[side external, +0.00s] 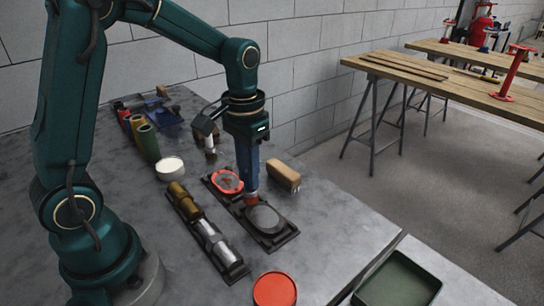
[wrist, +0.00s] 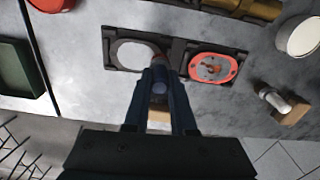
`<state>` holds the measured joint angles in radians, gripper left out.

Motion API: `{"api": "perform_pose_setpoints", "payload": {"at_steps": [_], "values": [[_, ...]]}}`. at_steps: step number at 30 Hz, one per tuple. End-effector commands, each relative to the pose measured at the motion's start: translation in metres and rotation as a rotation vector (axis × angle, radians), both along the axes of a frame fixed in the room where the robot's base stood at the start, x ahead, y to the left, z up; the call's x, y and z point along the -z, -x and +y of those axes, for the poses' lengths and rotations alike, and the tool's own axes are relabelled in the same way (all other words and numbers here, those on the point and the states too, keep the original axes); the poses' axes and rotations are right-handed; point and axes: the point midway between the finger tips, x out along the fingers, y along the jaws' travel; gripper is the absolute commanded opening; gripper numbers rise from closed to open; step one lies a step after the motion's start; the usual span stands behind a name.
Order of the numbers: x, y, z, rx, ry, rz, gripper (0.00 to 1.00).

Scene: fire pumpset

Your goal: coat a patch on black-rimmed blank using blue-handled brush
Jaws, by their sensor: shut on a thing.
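The black-rimmed blank (side external: 265,219) is a plain grey oval in a black holder, below and just right of my gripper; it also shows in the wrist view (wrist: 135,53). My gripper (side external: 249,185) points down and is shut on the blue-handled brush. In the wrist view the brush (wrist: 158,87) sits between my gripper's dark blue fingers (wrist: 159,75), mostly hidden by them. The brush's reddish tip (side external: 252,198) is at the blank's edge nearest the red-rimmed blank; I cannot tell whether it touches. The red-rimmed blank (side external: 228,180) has reddish marks on it.
A rack of brass and silver cylinders (side external: 207,232) lies left of the holders. A wooden block (side external: 284,175) lies on the right. A white-topped pot (side external: 170,168), a red disc (side external: 274,289) and a green tray (side external: 398,280) stand around. Bare tabletop lies right of the black-rimmed blank.

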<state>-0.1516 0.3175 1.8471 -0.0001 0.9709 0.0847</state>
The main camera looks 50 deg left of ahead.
Motion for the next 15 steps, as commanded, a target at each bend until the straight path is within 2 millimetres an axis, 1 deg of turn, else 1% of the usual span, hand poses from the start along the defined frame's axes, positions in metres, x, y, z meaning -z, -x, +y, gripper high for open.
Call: {"api": "perform_pose_setpoints", "payload": {"at_steps": [2, 15], "values": [[0.000, -0.006, 0.002, 0.001, 0.000, -0.001, 0.00], [0.000, -0.005, -0.040, 0.005, 0.000, -0.001, 0.00]]}}
